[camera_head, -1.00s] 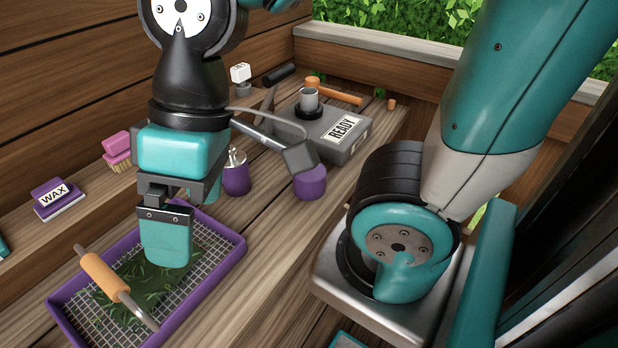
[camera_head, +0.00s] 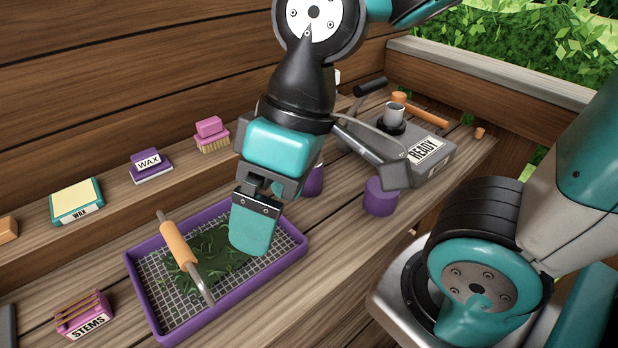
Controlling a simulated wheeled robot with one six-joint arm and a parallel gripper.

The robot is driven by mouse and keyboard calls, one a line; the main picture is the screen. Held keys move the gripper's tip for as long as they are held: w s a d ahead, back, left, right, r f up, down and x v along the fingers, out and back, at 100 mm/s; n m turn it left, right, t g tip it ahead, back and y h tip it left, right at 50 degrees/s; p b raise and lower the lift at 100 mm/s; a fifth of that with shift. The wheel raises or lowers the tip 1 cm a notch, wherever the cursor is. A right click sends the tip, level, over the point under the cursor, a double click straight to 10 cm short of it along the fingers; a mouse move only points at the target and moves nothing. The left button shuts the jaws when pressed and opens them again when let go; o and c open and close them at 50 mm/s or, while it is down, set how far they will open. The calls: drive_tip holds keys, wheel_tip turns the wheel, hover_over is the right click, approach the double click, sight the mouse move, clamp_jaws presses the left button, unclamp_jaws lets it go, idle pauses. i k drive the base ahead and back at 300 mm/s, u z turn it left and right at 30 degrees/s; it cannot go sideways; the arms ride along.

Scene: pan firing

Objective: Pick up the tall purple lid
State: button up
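A purple cylinder (camera_head: 380,197) stands on the wooden bench to the right of my gripper. A second purple piece (camera_head: 314,181) is mostly hidden behind my gripper. I cannot tell for sure which of them is the tall lid. My gripper (camera_head: 254,228) points down over the right part of the purple tray and is apart from both purple pieces. I see its near teal finger from the broad side; the other finger is hidden, so its opening does not show.
The purple mesh tray (camera_head: 146,290) holds green leaves and an orange-handled roller (camera_head: 178,245). A grey READY box (camera_head: 440,165) stands at the back right. WAX boxes (camera_head: 150,170), a pink brush (camera_head: 211,135) and a STEMS box (camera_head: 84,318) are to the left.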

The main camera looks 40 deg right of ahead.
sight(376, 202)
drive_tip(key=k, duration=0.5)
drive_tip(key=u, duration=1.55)
drive_tip(key=i, duration=1.1)
drive_tip(key=z, duration=2.25)
